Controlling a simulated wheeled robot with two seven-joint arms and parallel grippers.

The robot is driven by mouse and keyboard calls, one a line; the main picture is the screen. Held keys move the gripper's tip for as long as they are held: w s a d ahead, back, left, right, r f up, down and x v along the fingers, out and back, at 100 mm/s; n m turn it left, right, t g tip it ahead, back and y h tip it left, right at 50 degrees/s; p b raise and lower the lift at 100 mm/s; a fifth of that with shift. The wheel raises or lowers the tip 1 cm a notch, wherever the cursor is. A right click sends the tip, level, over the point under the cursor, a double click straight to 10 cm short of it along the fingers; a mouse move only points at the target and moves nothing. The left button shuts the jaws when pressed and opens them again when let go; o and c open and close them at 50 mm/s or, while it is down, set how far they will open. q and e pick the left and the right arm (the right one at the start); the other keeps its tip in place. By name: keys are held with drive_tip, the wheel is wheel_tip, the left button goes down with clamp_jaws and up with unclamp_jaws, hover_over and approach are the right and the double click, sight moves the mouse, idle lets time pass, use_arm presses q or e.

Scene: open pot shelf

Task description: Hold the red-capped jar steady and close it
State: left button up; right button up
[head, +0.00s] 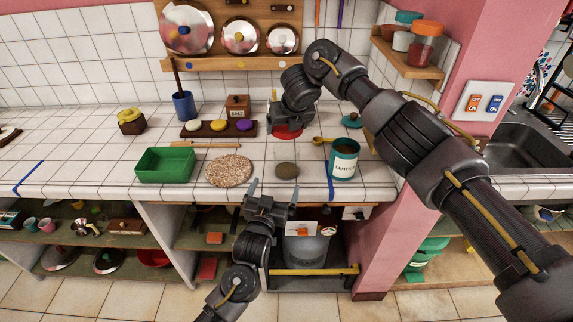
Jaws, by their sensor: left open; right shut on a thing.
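A red cap (287,131) shows just under my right gripper (290,120), which reaches down over the back of the counter and is shut on it; the arm hides part of the cap. In front of and below the cap, a round grey-brown patch (286,170) sits on the counter. It looks like the contents of a clear jar, but the glass walls are hard to make out. I cannot tell whether the cap touches the jar. My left gripper (271,189) is open and empty, fingers up, near the counter's front edge, below the grey-brown patch.
Left are a round speckled mat (229,171) and a green tray (165,165). A dark board (218,129) holds several knobs.

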sight(283, 167)
use_arm(q)
drive_tip(key=x, duration=1.2)
drive_tip(key=c, duration=1.4)
drive_tip(key=shift+c, duration=0.2)
use_arm(e)
drive_tip(key=shift+f, duration=2.55)
